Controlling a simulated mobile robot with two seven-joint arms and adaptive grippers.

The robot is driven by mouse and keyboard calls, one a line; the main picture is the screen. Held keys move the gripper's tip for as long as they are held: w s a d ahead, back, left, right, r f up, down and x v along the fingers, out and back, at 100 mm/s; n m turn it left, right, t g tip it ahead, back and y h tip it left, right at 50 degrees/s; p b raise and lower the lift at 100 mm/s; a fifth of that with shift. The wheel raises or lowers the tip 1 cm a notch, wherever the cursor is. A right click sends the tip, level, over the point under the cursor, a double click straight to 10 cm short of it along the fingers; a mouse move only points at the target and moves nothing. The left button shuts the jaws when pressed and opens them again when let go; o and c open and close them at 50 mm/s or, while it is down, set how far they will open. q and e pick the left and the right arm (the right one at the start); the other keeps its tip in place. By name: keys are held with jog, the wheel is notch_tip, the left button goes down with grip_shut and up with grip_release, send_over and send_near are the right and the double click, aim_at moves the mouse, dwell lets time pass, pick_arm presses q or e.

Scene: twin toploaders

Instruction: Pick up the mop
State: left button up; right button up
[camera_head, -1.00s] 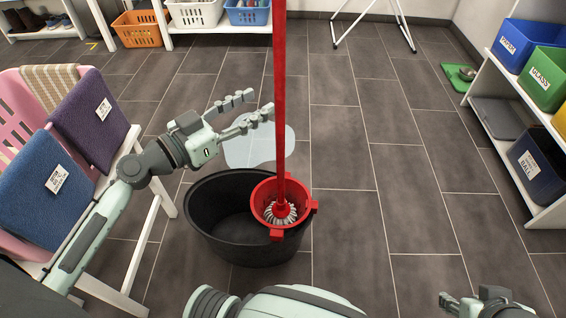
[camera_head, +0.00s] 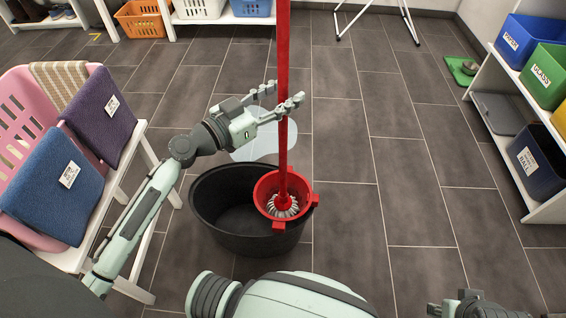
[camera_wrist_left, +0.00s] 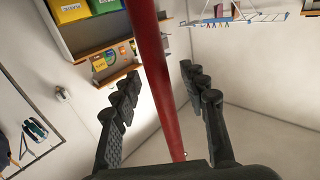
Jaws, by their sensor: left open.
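The mop has a long red handle (camera_head: 283,70) standing nearly upright. Its grey-white head (camera_head: 283,203) rests in the red wringer (camera_head: 262,188) on the black bucket (camera_head: 222,228). My left gripper (camera_head: 284,97) is open at the handle, with its fingers reaching to either side of it. In the left wrist view the handle (camera_wrist_left: 158,80) runs between the two open fingers (camera_wrist_left: 158,95), with gaps on both sides. My right gripper (camera_head: 462,306) is low at the bottom edge, partly cut off, and its jaws are unclear.
A white rack with a pink basket (camera_head: 22,105) and folded towels (camera_head: 100,115) stands left. A shelf with blue and green bins (camera_head: 550,75) stands right. A clear puddle (camera_head: 265,148) lies behind the bucket. Tiled floor right of the bucket is free.

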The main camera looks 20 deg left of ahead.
pick_arm(q)
grip_shut()
jog(key=shift+r, duration=0.15)
dwell(0.4)
